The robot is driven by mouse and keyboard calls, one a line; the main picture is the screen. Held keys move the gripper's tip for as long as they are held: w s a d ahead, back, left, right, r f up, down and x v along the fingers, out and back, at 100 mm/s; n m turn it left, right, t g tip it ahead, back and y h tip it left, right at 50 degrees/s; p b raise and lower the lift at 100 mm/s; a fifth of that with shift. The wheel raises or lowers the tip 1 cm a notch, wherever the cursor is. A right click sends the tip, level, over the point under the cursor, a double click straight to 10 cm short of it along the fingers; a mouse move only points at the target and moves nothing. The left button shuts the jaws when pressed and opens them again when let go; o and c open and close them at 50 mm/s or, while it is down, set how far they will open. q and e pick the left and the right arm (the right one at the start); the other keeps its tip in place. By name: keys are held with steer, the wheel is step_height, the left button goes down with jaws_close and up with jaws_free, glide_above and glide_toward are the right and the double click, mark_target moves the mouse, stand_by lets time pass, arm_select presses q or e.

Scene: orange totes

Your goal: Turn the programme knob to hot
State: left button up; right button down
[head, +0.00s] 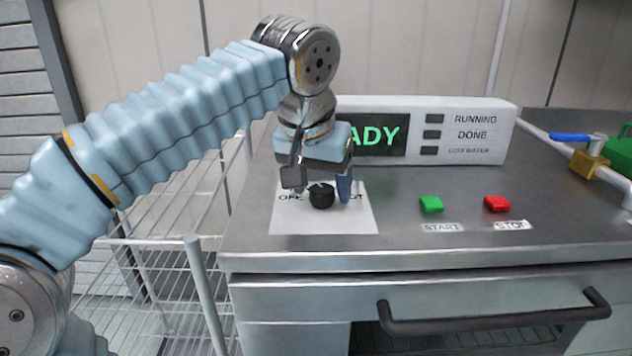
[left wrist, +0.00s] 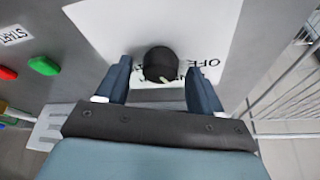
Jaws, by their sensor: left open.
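The programme knob (head: 321,195) is a black round knob on a white label plate (head: 287,221) on the machine's grey top. "OFF" shows left of it and the end of a word, "OT", shows to its right. My left gripper (head: 322,191) points down over the knob, fingers open on either side. In the left wrist view the knob (left wrist: 158,62) sits between the open fingers (left wrist: 158,67), with a gap visible on both sides. A pale pointer mark shows on the knob's lower edge there; I cannot tell which label it points at. My right gripper is not in view.
A display box (head: 480,150) with green lettering ending "ADY" stands behind. Green START (head: 431,204) and red STOP (head: 497,203) buttons lie right of the plate. A blue-handled brass valve (head: 588,163) is far right. A wire rack (head: 150,255) stands left; a dark handle (head: 490,322) crosses the front.

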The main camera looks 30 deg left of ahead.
arm_select(q)
steer(key=c, duration=1)
steer(key=shift+m, duration=0.3)
steer(key=m+h, duration=0.1)
steer(key=m, duration=0.2)
steer(key=shift+a+m+h, duration=0.1)
steer(key=shift+m+h, duration=0.3)
steer(key=m, duration=0.2)
steer(key=m+h, duration=0.1)
steer(key=m, duration=0.1)
steer(key=shift+w+a+m+g+h, duration=0.1)
steer(key=shift+m+g+h, duration=0.2)
steer(key=m+g+h, duration=0.1)
steer(key=m, duration=0.3)
steer(key=shift+w+a, duration=0.1)
steer(key=m+g, duration=0.1)
steer(key=m, duration=0.1)
steer(key=m+g, duration=0.1)
steer(key=m, duration=0.1)
steer(key=shift+m+h, duration=0.3)
steer(key=shift+m, duration=0.3)
